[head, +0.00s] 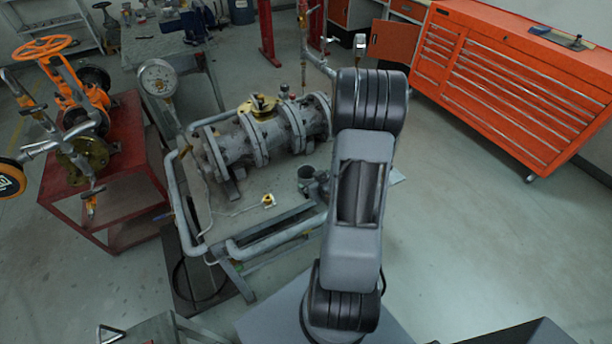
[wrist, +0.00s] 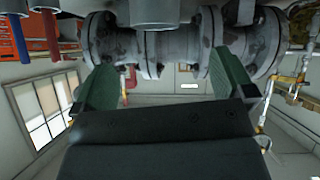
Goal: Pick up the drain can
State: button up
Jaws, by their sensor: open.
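The drain can (head: 305,174) is a small grey cup with an open dark top. It stands on the grey bench near its front right, in front of the valve pipe. My gripper (head: 321,187) is just right of the can in the head view, mostly hidden behind my arm. In the wrist view, which looks upside down, my gripper (wrist: 160,85) shows two green fingers spread wide and empty. A grey cylinder that looks like the can (wrist: 155,14) is cut off at the top edge, in line with the gap between the fingers.
The flanged valve pipe (head: 240,138) lies on the bench behind the can. A small yellow-and-white part (head: 268,200) sits to the can's left. Grey pipework (head: 275,240) runs along the bench front. A red cart (head: 130,170) is left; an orange tool chest (head: 520,75) is right.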

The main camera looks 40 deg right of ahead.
jog(key=s+m+t+p, duration=0.1)
jog(key=s+t, duration=0.1)
jog(key=s, duration=0.1)
jog(key=b, duration=0.7)
send_near(303, 169)
jog(key=shift+t, duration=0.3)
jog(key=shift+p+x, duration=1.1)
jog(key=shift+x, duration=2.15)
jog(key=shift+f, duration=0.2)
jog(key=shift+c, duration=0.5)
jog(key=c, duration=1.2)
